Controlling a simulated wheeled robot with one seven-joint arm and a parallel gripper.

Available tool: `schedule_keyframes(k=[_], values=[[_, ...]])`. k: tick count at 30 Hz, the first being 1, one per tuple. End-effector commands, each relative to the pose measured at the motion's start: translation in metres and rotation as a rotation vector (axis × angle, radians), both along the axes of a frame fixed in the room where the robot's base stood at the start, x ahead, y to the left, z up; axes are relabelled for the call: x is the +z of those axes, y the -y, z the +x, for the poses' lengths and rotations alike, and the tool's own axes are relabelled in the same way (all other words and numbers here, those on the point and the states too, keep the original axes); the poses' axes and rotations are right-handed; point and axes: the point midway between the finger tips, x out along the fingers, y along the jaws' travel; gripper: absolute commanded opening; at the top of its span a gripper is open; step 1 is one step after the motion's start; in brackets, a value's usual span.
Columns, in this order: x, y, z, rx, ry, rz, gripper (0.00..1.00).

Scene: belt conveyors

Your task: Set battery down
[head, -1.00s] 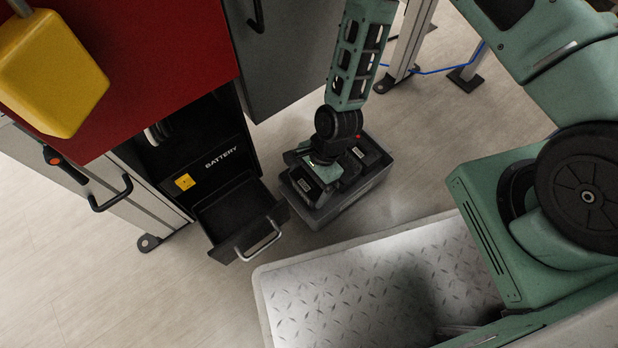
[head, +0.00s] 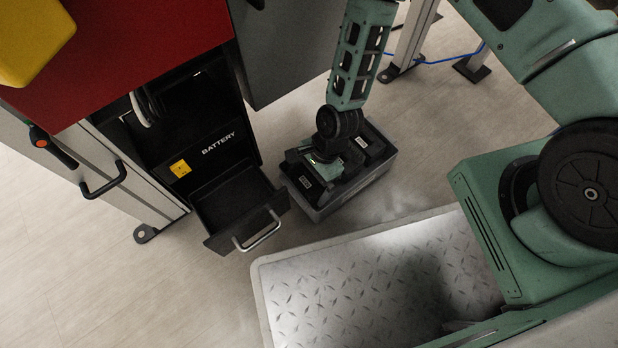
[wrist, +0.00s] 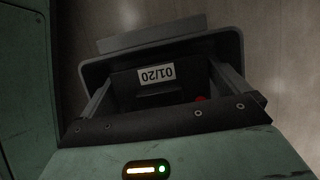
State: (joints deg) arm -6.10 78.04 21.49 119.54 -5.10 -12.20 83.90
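A black battery with a white label (head: 305,182) is at the left end of the grey bin (head: 349,197) on the floor. In the wrist view the battery (wrist: 150,96) shows an upside-down "01/20" label and sits between the fingers, inside the bin's rim (wrist: 238,44). My gripper (head: 326,172) points down over this battery; it also shows in the wrist view (wrist: 165,100). Its fingers are apart at the battery's sides; whether they press on it is unclear. The battery's underside is hidden.
A second black battery (head: 368,143) is at the bin's right end. An open, empty drawer (head: 238,203) below the BATTERY label is close to the bin's left side. A metal tread-plate platform (head: 350,285) is in front. A grey post (head: 411,38) stands behind.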

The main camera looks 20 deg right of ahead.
Motion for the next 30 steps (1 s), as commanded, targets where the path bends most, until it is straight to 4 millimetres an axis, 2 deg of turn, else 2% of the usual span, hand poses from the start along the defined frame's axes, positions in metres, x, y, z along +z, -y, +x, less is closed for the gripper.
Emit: schedule_keyframes(k=[4,8,21,25,30], values=[[0.003,0.0,0.0,0.001,0.0,0.0,1.0],[0.017,0.004,0.002,-0.003,-0.001,0.0,1.0],[0.096,0.034,0.015,-0.003,0.001,0.0,1.0],[0.108,0.04,0.016,-0.001,0.0,0.0,1.0],[0.114,0.042,0.018,-0.001,-0.001,-0.001,1.0]])
